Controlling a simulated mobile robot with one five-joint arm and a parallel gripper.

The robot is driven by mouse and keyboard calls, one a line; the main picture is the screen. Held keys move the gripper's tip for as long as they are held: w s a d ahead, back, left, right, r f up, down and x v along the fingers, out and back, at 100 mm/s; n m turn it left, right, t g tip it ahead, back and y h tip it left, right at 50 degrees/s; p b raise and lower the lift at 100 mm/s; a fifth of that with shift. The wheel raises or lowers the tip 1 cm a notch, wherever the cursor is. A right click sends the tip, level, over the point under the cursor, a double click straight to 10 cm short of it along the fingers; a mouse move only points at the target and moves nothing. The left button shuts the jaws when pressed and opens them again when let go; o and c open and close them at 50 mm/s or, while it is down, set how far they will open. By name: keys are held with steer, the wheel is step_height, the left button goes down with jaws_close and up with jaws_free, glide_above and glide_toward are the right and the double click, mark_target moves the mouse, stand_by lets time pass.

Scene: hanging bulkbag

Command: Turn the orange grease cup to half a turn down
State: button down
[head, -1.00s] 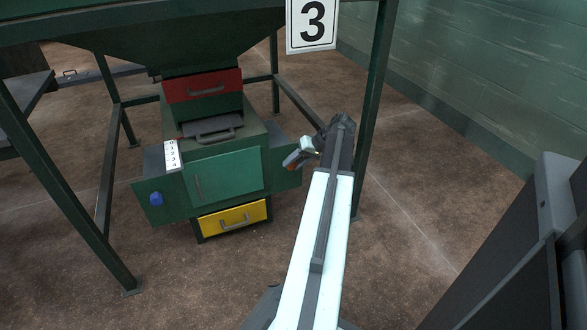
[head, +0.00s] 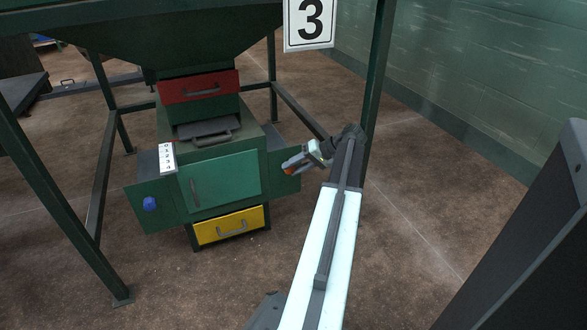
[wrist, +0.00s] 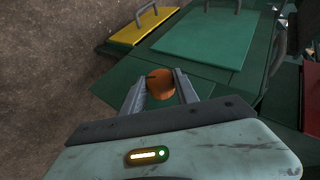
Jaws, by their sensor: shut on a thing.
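The orange grease cup (wrist: 161,88) sits on the green side plate (wrist: 115,88) of the box, in the middle of the wrist view. It is a short round knob with a small dark mark near its upper left edge. My gripper (wrist: 159,80) has one finger on each side of the cup and is shut on it. In the head view my gripper (head: 291,166) is at the box's right side plate. There the cup is mostly hidden by the fingers, and its turn angle cannot be read.
A blue knob (head: 150,203) is on the left plate. The green door (head: 222,181) with a handle, the yellow drawer (head: 226,227) and the red drawer (head: 197,87) are close by. A green frame post (head: 376,75) stands right beside my arm. A strip of marks (head: 167,158) is on the left.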

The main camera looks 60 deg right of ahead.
steer(key=c, duration=0.9)
jaws_free()
steer(key=p+v, duration=0.4)
steer(key=v, duration=0.3)
steer(key=shift+s+d+r+p, duration=0.15)
steer(key=shift+s+r+p, duration=0.05)
steer(key=shift+s+p, duration=0.1)
